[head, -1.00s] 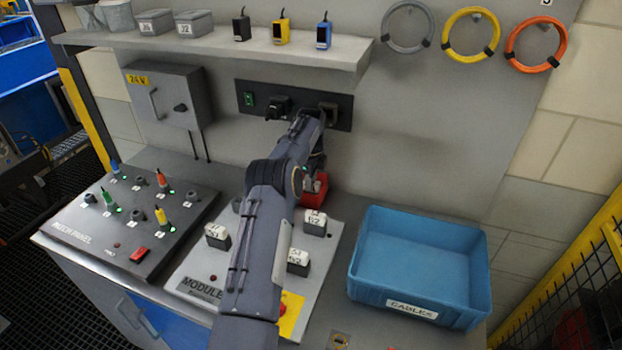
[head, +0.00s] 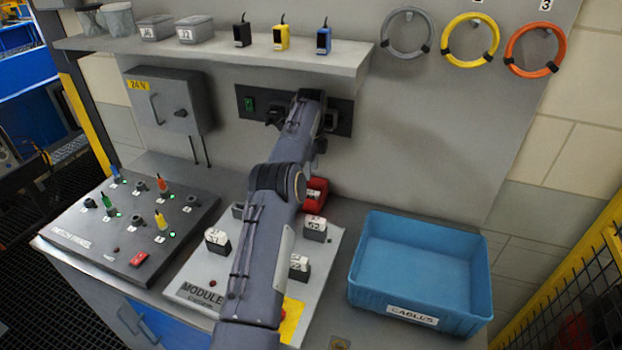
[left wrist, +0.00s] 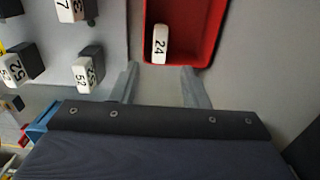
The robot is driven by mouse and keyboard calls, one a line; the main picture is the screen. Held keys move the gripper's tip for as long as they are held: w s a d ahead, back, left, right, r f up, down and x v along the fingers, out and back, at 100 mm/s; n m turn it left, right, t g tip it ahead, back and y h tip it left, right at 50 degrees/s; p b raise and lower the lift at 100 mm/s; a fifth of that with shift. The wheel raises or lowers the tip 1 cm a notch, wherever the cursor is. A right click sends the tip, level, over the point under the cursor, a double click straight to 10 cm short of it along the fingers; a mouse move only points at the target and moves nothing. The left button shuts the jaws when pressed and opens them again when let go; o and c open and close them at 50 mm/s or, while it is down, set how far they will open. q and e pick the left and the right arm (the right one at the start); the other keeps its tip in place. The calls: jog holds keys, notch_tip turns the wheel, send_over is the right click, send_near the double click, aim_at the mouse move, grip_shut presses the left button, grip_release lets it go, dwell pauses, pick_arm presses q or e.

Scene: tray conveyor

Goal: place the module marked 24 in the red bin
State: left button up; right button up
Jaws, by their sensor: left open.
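The module marked 24 (left wrist: 160,45) lies inside the red bin (left wrist: 209,42), near one wall, with its white label showing in the left wrist view. In the head view the red bin (head: 318,188) stands behind the module board, partly covered by my left arm; I cannot make out the module there. My left gripper (left wrist: 160,69) is open and empty, its two fingers apart at the bin's near edge in the wrist picture. In the head view its fingers are hidden by my arm. My right gripper is not in view.
Other numbered modules stand on the grey module board (head: 203,290). A blue bin labelled CABLES (head: 400,292) stands to the right. The patch panel (head: 95,240) is at left. A shelf (head: 215,46) and wall socket strip (head: 342,118) are behind my arm.

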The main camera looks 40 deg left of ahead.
pick_arm(q)
jog(key=s+d+r+n+t+h, duration=0.1)
jog(key=s+d+r+n+t, duration=0.1)
jog(key=s+d+n, duration=0.3)
jog(key=s+d+r+n+t+h, duration=0.1)
jog(key=s+d+r+n, duration=0.2)
jog(key=s+d, duration=1.1)
jog(key=s+d+r+n+t+h, duration=0.1)
jog(key=s+d+n, duration=0.7)
jog(key=s, duration=1.1)
jog(key=shift+s+d+r+t+h, duration=0.15)
jog(key=shift+d+r+t+h, duration=0.25)
jog(key=shift+d+r+t, duration=0.5)
